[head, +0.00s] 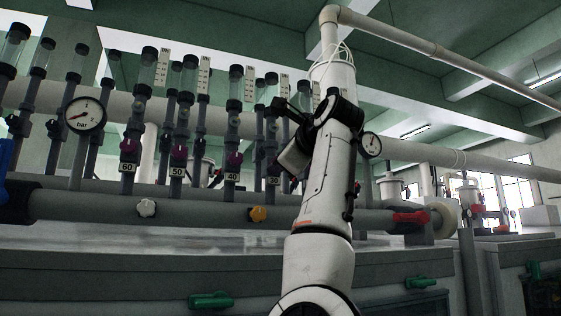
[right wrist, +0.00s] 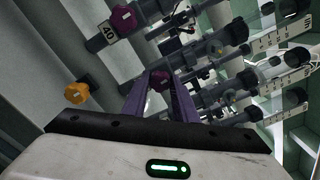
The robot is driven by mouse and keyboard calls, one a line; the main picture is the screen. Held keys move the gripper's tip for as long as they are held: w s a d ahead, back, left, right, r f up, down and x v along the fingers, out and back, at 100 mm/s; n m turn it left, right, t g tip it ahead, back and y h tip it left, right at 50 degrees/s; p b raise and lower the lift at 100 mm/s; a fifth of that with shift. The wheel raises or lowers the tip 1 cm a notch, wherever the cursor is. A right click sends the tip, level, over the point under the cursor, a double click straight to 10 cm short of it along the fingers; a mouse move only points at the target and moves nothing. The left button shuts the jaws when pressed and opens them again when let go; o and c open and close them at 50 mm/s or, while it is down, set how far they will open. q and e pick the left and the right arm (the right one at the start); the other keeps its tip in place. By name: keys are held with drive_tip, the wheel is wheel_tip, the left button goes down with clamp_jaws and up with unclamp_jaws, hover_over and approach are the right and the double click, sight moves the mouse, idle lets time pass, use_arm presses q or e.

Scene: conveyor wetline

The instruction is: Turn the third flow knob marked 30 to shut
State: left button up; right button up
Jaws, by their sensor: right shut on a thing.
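The flow knob marked 30 is a dark maroon knob on a grey vertical tube; in the head view its plate (head: 273,181) shows just left of my right arm. In the right wrist view a maroon knob (right wrist: 160,80) sits between the two fingers of my right gripper (right wrist: 161,85), which is shut on it. Its own label is hidden there, but the neighbouring knob (right wrist: 123,18) carries the plate 40. In the head view my right wrist covers the fingertips.
Knobs marked 60 (head: 128,146), 50 (head: 179,153) and 40 (head: 234,159) stand to the left. A white knob (head: 147,208), an orange knob (head: 258,214) and a red-handled valve (head: 411,218) sit on the lower pipe. A pressure gauge (head: 371,145) stands right of my wrist.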

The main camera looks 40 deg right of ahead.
drive_tip(key=shift+m, duration=0.3)
drive_tip(key=o, duration=1.1)
drive_tip(key=shift+c, duration=0.2)
drive_tip(key=shift+s, duration=0.1)
drive_tip(key=b+v, duration=0.3)
drive_tip(key=v, duration=0.7)
drive_tip(key=shift+b, duration=0.3)
drive_tip(key=shift+s+d, duration=0.1)
